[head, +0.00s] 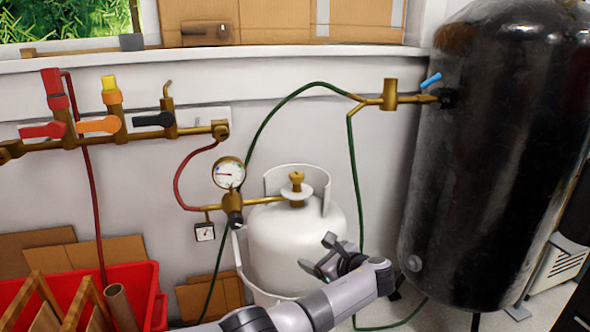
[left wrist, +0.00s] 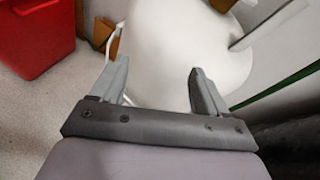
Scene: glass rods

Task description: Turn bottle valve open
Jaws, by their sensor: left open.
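A white gas bottle (head: 290,245) stands upright against the wall in the middle of the head view. Its brass valve (head: 297,182) sits on top, inside a white collar. My left gripper (head: 316,254) is in front of the bottle's body, below the valve. In the left wrist view the left gripper (left wrist: 158,85) is open and empty, with the white bottle body (left wrist: 185,50) beyond its fingers. The valve does not show in the left wrist view. My right gripper is not in view.
A brass regulator with a gauge (head: 229,173) joins the valve from the left. A red bin (head: 140,285) stands at lower left. A large black tank (head: 490,160) stands at right. Green hoses (head: 356,190) run along the wall. Coloured valve levers (head: 98,125) are at upper left.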

